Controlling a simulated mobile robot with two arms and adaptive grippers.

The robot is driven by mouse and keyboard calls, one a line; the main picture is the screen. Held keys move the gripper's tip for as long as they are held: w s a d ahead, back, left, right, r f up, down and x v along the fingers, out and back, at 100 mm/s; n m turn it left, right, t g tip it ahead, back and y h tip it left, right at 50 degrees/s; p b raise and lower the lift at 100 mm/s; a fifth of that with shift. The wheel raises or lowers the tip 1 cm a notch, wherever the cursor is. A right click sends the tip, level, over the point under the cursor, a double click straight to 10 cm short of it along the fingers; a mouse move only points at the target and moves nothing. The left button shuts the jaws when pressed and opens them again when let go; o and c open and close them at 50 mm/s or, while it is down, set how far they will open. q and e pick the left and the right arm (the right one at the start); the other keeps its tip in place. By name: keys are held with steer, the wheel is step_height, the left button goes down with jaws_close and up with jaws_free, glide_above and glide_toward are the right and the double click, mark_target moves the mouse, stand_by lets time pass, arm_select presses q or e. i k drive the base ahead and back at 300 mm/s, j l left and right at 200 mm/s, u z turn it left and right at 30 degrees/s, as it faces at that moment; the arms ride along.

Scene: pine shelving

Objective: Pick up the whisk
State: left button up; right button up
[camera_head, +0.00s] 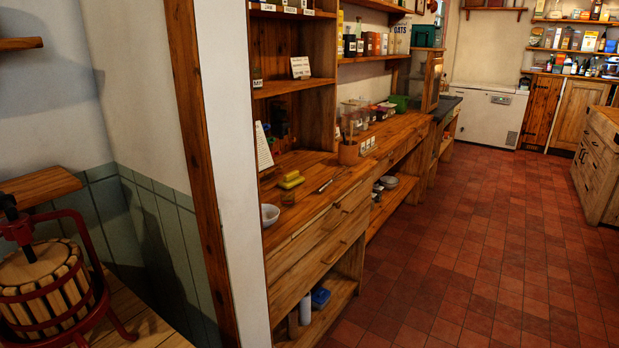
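I cannot make out a whisk for certain. A thin dark and light tool (325,186) lies on the wooden counter (300,225); it is too small to tell what it is. A terracotta-coloured pot (348,153) with upright handles in it stands farther along the counter. What the handles belong to cannot be told. Neither of my grippers is in view.
Yellow blocks (291,180) and a white bowl (270,214) are on the near counter. A wall end with a wooden post (200,150) stands left of it. A red-framed press (45,285) is at lower left. The tiled floor (470,240) is clear.

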mark_target(323, 188)
steer(key=i+l+u, duration=0.25)
steer(key=u, duration=0.2)
steer(key=i+l+u, duration=0.15)
steer(key=l+u, duration=0.35)
steer(key=i+l+u, duration=0.15)
steer(key=l+u, duration=0.3)
steer(key=j, duration=0.15)
